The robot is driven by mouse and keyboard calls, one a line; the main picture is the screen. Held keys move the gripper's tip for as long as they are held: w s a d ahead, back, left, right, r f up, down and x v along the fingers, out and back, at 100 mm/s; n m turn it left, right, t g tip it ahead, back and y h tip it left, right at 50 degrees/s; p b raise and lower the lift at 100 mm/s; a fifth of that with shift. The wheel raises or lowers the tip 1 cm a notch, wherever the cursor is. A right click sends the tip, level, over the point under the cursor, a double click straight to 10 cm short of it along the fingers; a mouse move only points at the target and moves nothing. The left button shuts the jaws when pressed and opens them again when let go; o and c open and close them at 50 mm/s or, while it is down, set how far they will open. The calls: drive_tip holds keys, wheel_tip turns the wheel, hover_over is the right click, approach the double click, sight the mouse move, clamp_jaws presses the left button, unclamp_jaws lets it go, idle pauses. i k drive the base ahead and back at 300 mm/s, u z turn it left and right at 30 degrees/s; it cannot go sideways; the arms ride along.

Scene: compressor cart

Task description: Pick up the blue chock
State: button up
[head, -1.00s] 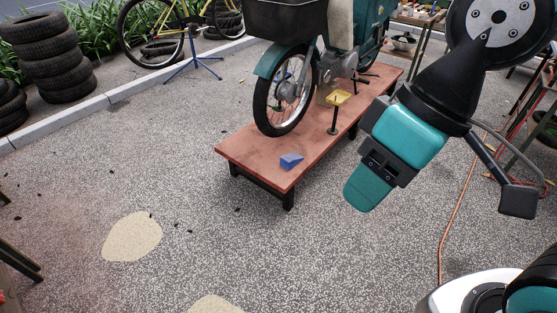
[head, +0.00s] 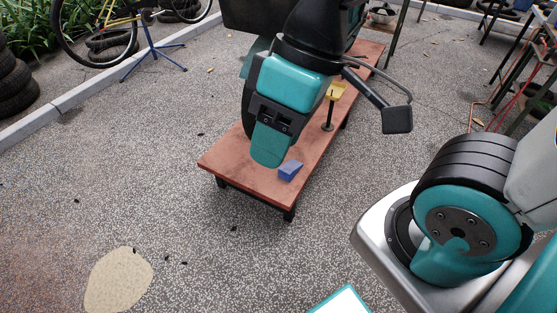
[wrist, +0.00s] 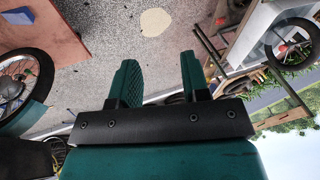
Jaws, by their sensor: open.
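The blue chock (head: 290,170) is a small wedge lying on the near end of the red-brown platform (head: 235,165). My gripper (head: 268,148) is just left of the chock in the head view, pointing down and seen side-on, with one finger hiding the other. It appears above the platform; its exact height is unclear. In the wrist view my gripper (wrist: 160,78) shows two teal fingers spread apart with nothing between them. A small bluish shape at that view's top left corner may be the chock.
The scooter on the platform is mostly hidden behind my arm; its front wheel (wrist: 15,88) shows in the wrist view. A bike repair stand (head: 152,52) is at the back left. Open floor lies in front.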

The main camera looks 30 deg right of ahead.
sight(287, 172)
drive_tip(key=z, duration=0.35)
drive_tip(key=i, duration=1.15)
drive_tip(key=z, duration=0.45)
